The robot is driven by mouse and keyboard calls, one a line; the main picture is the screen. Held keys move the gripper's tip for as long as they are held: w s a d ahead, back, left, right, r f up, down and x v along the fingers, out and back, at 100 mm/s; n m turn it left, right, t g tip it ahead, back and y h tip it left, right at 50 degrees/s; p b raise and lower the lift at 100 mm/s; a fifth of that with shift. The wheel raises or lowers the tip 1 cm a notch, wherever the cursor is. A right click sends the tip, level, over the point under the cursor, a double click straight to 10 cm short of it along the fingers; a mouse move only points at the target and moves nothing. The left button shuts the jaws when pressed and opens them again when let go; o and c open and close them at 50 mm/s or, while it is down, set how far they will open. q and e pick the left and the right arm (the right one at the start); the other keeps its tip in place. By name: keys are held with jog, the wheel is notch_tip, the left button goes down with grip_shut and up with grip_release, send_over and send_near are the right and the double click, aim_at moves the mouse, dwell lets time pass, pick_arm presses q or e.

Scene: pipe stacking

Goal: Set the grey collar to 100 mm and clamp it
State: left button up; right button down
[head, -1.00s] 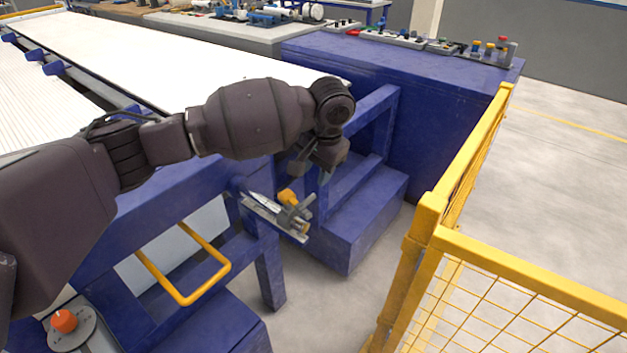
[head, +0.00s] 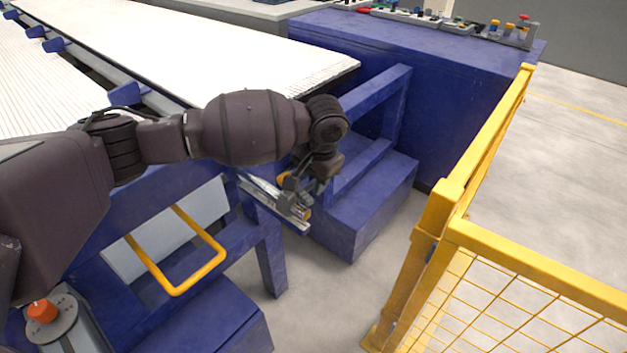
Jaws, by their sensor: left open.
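The grey collar (head: 287,203) sits on a slim metal rail (head: 262,189) fixed to the blue frame. The rail slopes down to the right. An orange-yellow part (head: 283,178) shows at the collar, partly covered by my gripper. Another yellow piece shows near the rail's lower end. My left gripper (head: 304,187) is open and right at the collar, pointing down. I cannot tell whether its fingers touch the collar or the orange-yellow part. Scale marks are too small to read. My right gripper is not in view.
A yellow handle (head: 200,268) hangs on the blue frame at left. A blue step block (head: 365,205) stands close behind the rail. A yellow mesh guard (head: 520,290) stands at right. Bare floor (head: 320,300) lies between. A control box with an orange knob (head: 42,311) is at lower left.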

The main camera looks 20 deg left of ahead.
pick_arm(q)
jog(key=shift+f, duration=0.3)
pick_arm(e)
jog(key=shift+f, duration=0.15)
pick_arm(q)
jog(key=shift+c, duration=0.2)
grip_shut()
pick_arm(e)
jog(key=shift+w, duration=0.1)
